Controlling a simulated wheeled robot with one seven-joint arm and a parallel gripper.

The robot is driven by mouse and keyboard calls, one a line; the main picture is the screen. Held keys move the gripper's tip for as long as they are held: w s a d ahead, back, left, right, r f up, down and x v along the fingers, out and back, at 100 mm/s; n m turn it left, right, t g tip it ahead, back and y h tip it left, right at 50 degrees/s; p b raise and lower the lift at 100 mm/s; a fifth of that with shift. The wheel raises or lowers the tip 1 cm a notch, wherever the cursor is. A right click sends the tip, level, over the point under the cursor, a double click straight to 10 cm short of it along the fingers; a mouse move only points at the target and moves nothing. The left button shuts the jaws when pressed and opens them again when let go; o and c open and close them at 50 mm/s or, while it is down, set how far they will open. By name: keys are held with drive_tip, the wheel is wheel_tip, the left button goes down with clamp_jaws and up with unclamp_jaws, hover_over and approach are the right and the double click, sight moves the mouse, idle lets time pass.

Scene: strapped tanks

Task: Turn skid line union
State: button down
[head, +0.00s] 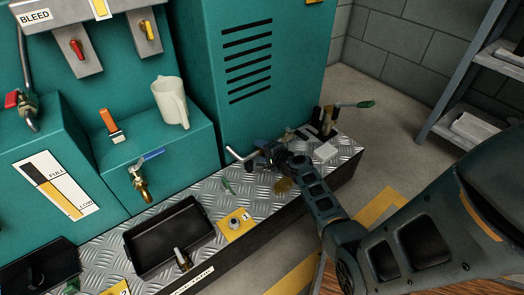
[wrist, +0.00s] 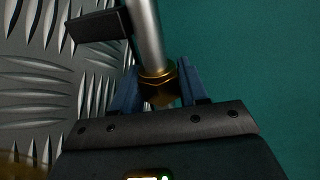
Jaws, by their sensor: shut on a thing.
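The brass hex union (wrist: 157,80) sits on a bare metal line (wrist: 145,35) in the wrist view. My gripper (wrist: 158,90) has its two blue fingers on either side of the union and is shut on it. In the head view my gripper (head: 264,153) is low in front of the teal cabinet, just above the tread-plate skid. A bent silver line (head: 240,156) shows beside it there. The union itself is hidden by my gripper in the head view.
A black tray (head: 168,240) and a yellow tag plate (head: 236,223) are on the tread plate. A white jug (head: 171,101) stands on a teal ledge above a blue-handled tap (head: 148,160). A green-handled lever (head: 362,104) is to the right. Dark bracket (wrist: 98,27) beside the line.

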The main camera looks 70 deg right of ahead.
drive_tip(key=shift+w+a+f+t+h, duration=0.15)
drive_tip(key=shift+t+h, duration=0.25)
drive_tip(key=shift+t, duration=0.4)
drive_tip(key=shift+t+h, duration=0.6)
drive_tip(key=shift+t, duration=0.4)
drive_tip(key=shift+t+h, duration=0.3)
drive_tip(key=shift+t, duration=0.1)
drive_tip(key=c, duration=0.6)
unclamp_jaws()
drive_tip(key=shift+s, duration=0.25)
drive_tip(key=shift+p+v, duration=0.8)
drive_tip(key=shift+v, duration=3.05)
drive_tip(key=shift+o, duration=0.3)
